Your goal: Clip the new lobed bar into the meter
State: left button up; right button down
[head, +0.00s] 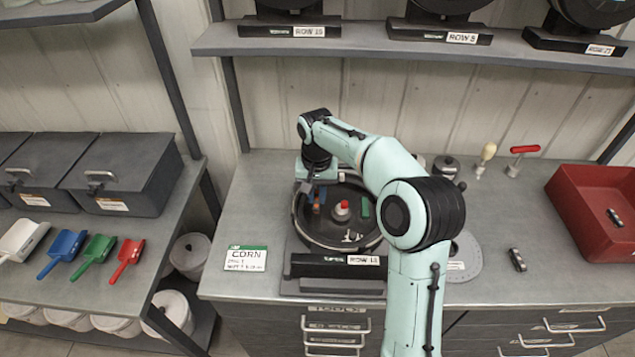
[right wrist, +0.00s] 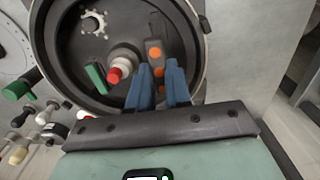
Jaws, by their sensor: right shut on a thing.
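The meter (head: 300,228) is a round black open housing on the bench, with a ROW label on its front block. Its rim (right wrist: 200,75) also shows in the right wrist view. Inside are a red-capped hub (head: 342,208), a green block (head: 365,206) and a small white toothed wheel (head: 352,237). My right gripper (head: 316,196) points down inside the meter's left part. In the right wrist view its blue fingers (right wrist: 161,85) are shut on a grey bar with orange lobes (right wrist: 154,52). I cannot tell whether the bar is seated. My left gripper is out of view.
A red bin (head: 575,210) with a small part (head: 615,217) in it stands at the right. A small dark part (head: 517,260) lies on the bench before it. A CORN card (head: 246,259) lies left of the meter. Hand tools (head: 486,155) stand at the back.

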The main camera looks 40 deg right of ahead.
aim_at(317, 224)
jog(key=shift+f, duration=0.25)
jog(key=shift+s+a+f+b, duration=0.1)
jog(key=shift+a+f+b, duration=0.05)
jog(key=shift+f+b, duration=0.3)
notch_tip(317, 224, down, 3)
jog(key=shift+f+b, duration=0.2)
jog(key=shift+b, duration=0.45)
jog(key=shift+f, duration=0.85)
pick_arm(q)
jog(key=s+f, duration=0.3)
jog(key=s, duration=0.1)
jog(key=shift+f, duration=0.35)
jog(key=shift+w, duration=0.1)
pick_arm(e)
jog(key=shift+r, duration=0.1)
pick_arm(q)
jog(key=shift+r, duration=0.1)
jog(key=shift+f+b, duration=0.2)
jog(key=shift+b, duration=0.15)
pick_arm(e)
jog(key=shift+f, duration=1.05)
